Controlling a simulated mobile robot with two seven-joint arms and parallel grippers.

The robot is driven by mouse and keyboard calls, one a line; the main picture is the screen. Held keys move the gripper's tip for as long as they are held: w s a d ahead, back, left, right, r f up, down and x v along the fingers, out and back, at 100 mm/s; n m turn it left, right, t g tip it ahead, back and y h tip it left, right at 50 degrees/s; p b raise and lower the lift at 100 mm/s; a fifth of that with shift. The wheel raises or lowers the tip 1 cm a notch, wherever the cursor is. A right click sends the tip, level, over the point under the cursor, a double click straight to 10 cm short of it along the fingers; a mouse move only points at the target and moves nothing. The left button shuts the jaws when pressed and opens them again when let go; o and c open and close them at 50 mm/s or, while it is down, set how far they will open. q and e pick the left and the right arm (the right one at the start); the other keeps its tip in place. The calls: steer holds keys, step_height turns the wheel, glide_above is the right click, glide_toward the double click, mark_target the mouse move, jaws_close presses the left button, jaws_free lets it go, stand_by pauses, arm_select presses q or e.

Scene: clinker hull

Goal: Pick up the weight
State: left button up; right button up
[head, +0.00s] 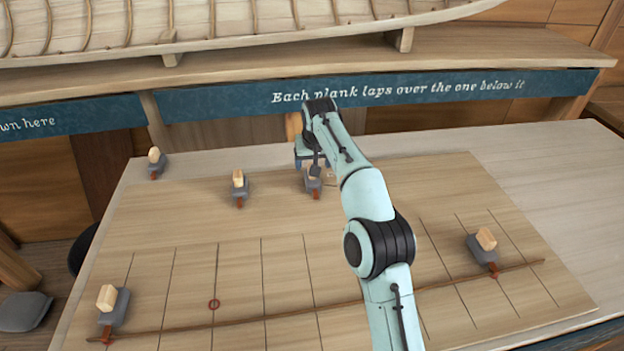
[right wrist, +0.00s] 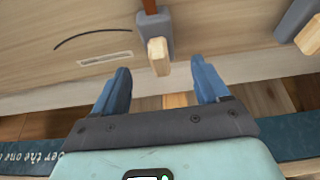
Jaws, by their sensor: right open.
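Several grey weights with pale wooden blocks and reddish hooks are on the table. One weight (head: 313,184) lies at the board's back edge, partly hidden by my right gripper (head: 312,164). In the right wrist view this weight (right wrist: 151,28) lies just ahead of the open fingers of the gripper (right wrist: 160,74). Its wooden block points into the gap between them, and nothing is gripped. Another weight (head: 240,191) lies to its left and one (head: 155,166) at the far left. Two weights (head: 483,252) (head: 116,306) sit at a long thin batten (head: 290,315). My left gripper is out of view.
Behind the table are a blue lettered strip (head: 400,92) and a ledge under a model hull (head: 230,20). Another weight (right wrist: 297,20) shows at the wrist view's right edge.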

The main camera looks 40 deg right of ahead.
mark_target(313, 179)
steer(key=shift+b+x, duration=0.4)
steer(key=shift+x, duration=2.4)
steer(key=shift+s, duration=0.1)
jaws_close()
steer(key=shift+r, duration=0.2)
